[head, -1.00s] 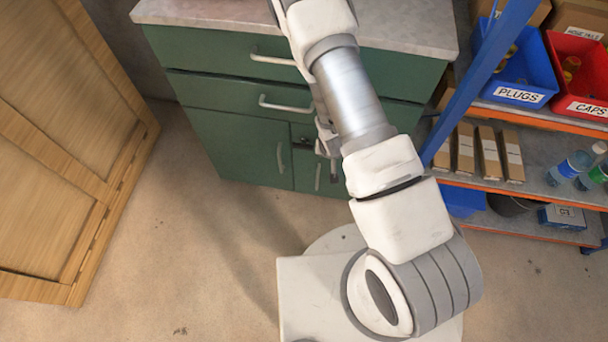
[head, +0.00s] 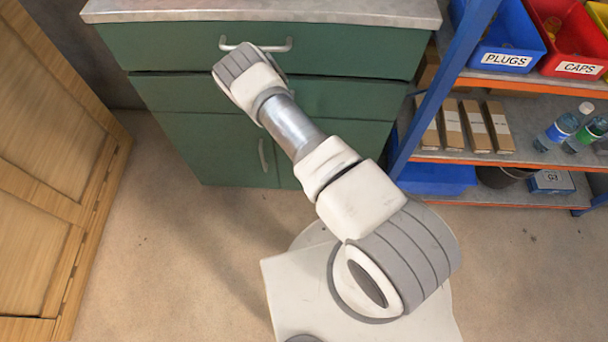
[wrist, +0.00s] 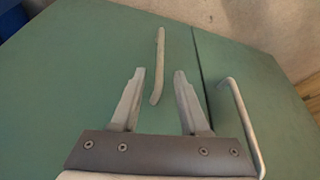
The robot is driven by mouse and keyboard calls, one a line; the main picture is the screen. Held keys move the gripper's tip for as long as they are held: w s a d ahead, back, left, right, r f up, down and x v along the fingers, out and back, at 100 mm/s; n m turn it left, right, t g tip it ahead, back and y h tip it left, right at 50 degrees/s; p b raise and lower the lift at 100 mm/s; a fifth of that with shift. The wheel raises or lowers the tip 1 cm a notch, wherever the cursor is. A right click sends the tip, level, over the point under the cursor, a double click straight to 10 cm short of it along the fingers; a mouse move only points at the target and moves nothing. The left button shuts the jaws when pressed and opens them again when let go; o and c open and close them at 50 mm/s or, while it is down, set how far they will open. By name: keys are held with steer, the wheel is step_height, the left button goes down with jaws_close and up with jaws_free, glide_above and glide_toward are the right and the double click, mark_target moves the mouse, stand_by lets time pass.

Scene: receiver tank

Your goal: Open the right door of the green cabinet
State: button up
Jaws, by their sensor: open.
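The green cabinet (head: 160,48) stands ahead in the head view, with drawers above two lower doors. The right door (head: 375,142) is partly hidden by my arm; the left door (head: 215,150) shows its upright handle (head: 264,156). My gripper is hidden behind the arm there. The wrist view is turned roughly upside down. In it my gripper (wrist: 159,73) is open, and the right door's bar handle (wrist: 159,60) runs between the two fingers. I cannot tell its depth from them. The left door's handle (wrist: 240,120) is right of the seam. Both doors look shut.
A wooden cabinet (head: 50,150) stands at left. At right is a shelf rack with a blue post (head: 440,95), a blue PLUGS bin (head: 500,40), a red CAPS bin (head: 570,40), boxes and bottles (head: 565,125). Concrete floor (head: 180,250) is clear at the front left.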

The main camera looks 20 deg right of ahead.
steer(key=b+x, duration=0.2)
steer(key=x, duration=0.5)
steer(key=shift+w+d+f, duration=0.1)
steer(key=shift+w+f, duration=0.05)
steer(key=shift+f, duration=0.2)
jaws_close()
stand_by(1.0)
